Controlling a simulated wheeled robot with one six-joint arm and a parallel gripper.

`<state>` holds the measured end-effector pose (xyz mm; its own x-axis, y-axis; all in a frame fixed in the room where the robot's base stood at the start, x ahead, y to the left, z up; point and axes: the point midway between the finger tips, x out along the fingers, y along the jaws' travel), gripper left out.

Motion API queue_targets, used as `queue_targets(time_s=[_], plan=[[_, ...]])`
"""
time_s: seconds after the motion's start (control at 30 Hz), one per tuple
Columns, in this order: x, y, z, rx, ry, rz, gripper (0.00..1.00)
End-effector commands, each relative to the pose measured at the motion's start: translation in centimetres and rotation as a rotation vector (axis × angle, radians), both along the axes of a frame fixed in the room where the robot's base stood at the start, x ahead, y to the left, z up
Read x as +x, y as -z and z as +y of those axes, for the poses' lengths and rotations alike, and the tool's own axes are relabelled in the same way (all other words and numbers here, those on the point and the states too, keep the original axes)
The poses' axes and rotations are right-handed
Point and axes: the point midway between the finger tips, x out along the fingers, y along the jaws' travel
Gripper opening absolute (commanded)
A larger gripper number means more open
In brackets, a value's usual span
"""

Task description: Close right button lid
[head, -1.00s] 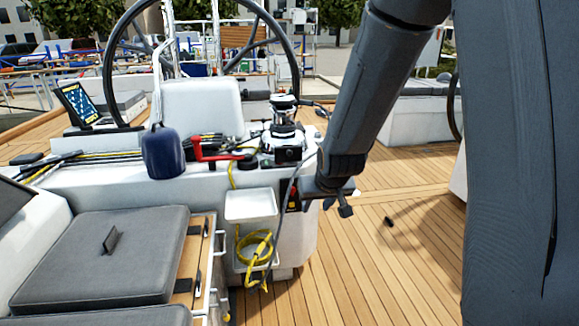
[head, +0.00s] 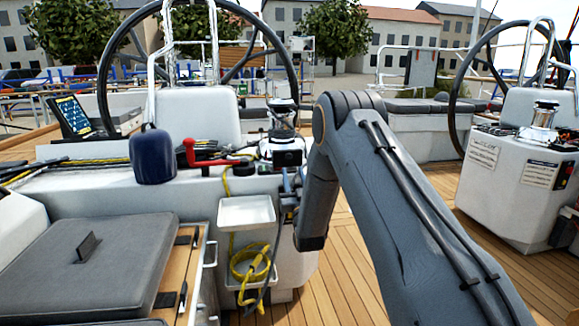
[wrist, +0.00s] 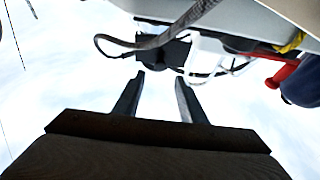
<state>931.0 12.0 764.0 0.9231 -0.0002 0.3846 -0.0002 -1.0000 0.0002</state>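The right button lid cannot be made out. On the right side of the near console (head: 110,200), where a small red and black panel showed earlier, my arm and dark shapes now cover the view. My gripper (wrist: 160,78) shows in the wrist view with its two dark fingers apart and nothing between them. Beyond the fingertips are a black part (wrist: 170,52) and a looped grey line (wrist: 192,15). In the head view my gripper is not clearly seen; my forearm hangs down beside the console's right end.
A white tray (head: 247,212) and coiled yellow rope (head: 250,264) are on the console's front. A red handle (head: 190,152), blue bag (head: 152,158) and winch (head: 282,150) are on top. Another console (head: 515,180) with a red-buttoned panel (head: 563,175) stands right. Teak deck (head: 345,285) lies between.

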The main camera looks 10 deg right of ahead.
Motion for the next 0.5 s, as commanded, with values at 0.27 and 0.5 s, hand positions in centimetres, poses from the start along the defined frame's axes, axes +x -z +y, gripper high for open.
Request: queue_targets(time_s=[0.27,0.5], plan=[[3.7,-1.7,0.0,0.0,0.0,-0.002,0.38],[6.2,-2.7,0.0,0.0,0.0,0.001,0.38]])
